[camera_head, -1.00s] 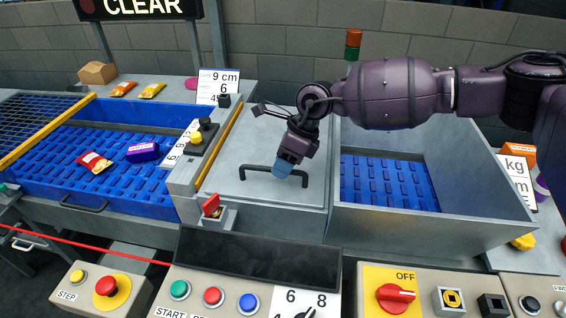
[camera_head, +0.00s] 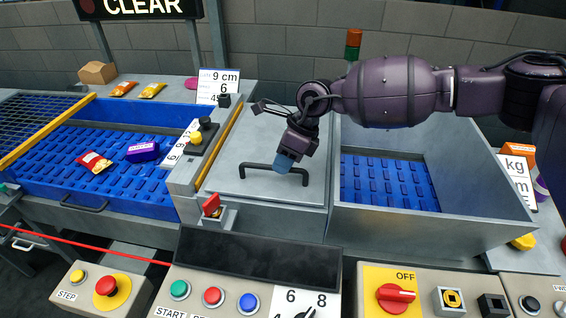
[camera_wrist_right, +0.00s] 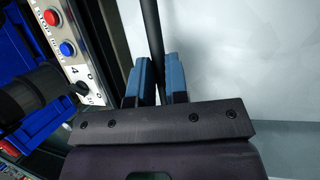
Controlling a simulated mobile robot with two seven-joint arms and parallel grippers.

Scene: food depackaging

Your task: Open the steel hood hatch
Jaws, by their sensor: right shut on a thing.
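The steel hood hatch (camera_head: 262,147) lies closed between the two blue belt sections. Its black bar handle (camera_head: 256,167) runs along the front part of the lid. My right gripper (camera_head: 284,164) reaches down onto the right half of the handle. In the right wrist view the blue fingers of my right gripper (camera_wrist_right: 158,80) are shut on the handle's dark bar (camera_wrist_right: 151,35), one finger on each side. The fingertips partly hide the handle in the head view. My left gripper is not in view.
A red switch (camera_head: 211,205) stands at the hatch's front left corner. A post with yellow and black buttons (camera_head: 197,137) is left of the hatch. Control panels (camera_head: 255,290) line the front. The steel-walled chute (camera_head: 433,225) is right of the hatch.

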